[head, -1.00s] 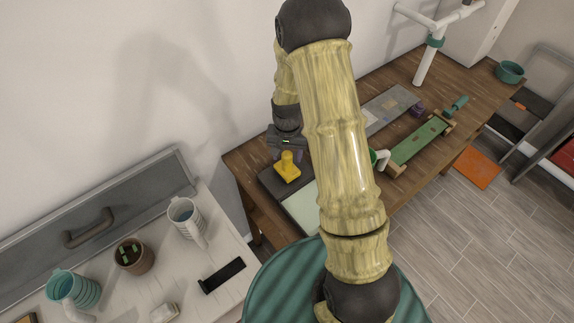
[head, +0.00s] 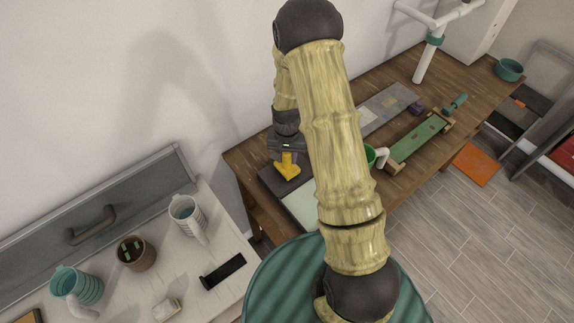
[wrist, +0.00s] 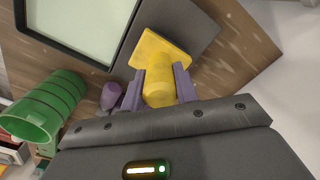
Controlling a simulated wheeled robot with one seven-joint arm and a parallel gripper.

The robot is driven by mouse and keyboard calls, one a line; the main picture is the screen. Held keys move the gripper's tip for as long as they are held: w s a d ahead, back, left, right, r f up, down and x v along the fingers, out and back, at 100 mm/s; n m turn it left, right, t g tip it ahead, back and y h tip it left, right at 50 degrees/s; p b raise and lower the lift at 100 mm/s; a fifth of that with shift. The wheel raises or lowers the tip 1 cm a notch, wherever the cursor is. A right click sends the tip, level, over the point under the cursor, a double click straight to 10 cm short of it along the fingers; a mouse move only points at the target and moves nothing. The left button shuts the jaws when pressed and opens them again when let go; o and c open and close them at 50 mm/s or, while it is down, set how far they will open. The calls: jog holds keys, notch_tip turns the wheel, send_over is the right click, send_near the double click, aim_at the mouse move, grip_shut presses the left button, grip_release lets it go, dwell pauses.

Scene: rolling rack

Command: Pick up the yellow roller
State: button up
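The yellow roller (head: 287,172) has a square plate and a round upright handle. It stands on a dark board at the near left end of the wooden table. In the wrist view the roller (wrist: 159,80) lies between the two purple fingers. My gripper (head: 285,153) is over the roller from above. In the wrist view my gripper (wrist: 159,83) has one finger on each side of the handle, with what looks like a narrow gap, so it appears open around it. Contact is hard to make out.
A pale panel (head: 301,204) lies beside the roller on the dark board. A green mug (head: 370,156) and a green tray (head: 418,139) are farther right on the table. A white counter (head: 112,292) with mugs (head: 187,216) is at the left.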

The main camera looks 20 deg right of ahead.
grip_shut()
jog(key=shift+r, duration=0.15)
notch_tip(320, 180, up, 10)
jog(key=b, duration=0.3)
dwell(0.4)
jog(key=shift+o, duration=0.6)
grip_release()
jog(key=shift+c, duration=1.2)
